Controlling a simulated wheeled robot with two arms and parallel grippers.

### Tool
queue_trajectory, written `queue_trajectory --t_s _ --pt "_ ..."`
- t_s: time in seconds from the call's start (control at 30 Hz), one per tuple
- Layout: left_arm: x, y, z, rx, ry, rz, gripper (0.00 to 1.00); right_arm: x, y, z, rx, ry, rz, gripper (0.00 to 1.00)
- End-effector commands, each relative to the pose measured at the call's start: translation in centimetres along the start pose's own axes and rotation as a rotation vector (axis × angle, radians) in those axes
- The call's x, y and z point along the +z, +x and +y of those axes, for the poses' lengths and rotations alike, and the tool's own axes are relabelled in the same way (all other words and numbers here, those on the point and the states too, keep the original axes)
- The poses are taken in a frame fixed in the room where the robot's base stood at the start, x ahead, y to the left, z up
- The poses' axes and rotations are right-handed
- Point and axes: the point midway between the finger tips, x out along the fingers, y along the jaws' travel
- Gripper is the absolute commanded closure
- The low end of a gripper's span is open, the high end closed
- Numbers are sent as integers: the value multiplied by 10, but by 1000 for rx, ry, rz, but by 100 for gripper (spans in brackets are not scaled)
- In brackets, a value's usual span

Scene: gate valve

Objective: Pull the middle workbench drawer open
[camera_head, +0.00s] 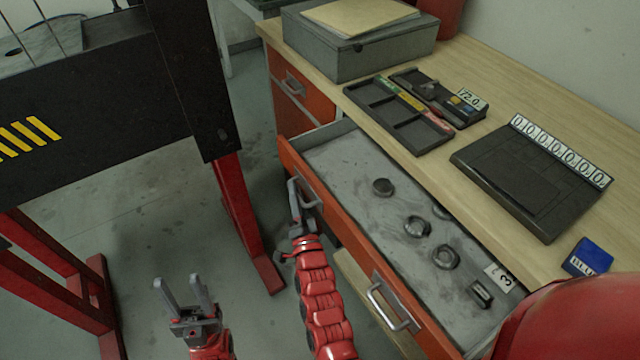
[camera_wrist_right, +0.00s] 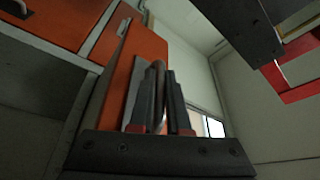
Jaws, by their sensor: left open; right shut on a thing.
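An orange-fronted workbench drawer (camera_head: 345,225) stands pulled out from under the wooden top, its grey inside showing. Its front has two metal handles, a far one (camera_head: 311,194) and a near one (camera_head: 392,305). My right gripper (camera_head: 294,190) is shut on the far handle. In the right wrist view its two fingers (camera_wrist_right: 160,100) close around the handle bar, against the orange front (camera_wrist_right: 148,55). My left gripper (camera_head: 184,292) is open and empty, well left of the drawer and apart from it.
Several dark round parts (camera_head: 417,226) and a "3" tag lie in the drawer. On the benchtop (camera_head: 500,75) are a grey box (camera_head: 360,45), a black tray (camera_head: 395,115) and a black flat case (camera_head: 530,175). A black red-legged stand (camera_head: 90,100) is left; floor lies between.

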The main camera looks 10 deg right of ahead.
Motion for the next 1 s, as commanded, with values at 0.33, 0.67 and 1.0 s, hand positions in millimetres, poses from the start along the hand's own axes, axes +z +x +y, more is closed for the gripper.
queue_trajectory --t_s 0.33,0.67,1.0 --pt "0 -1 0 0 0 0 50 61 -24 -39 4 2 -8 100" --pt "0 0 0 0 0 0 50 82 -32 -54 2 -1 -7 100" --pt "0 0 0 0 0 0 50 83 -33 -56 1 -2 -5 100"
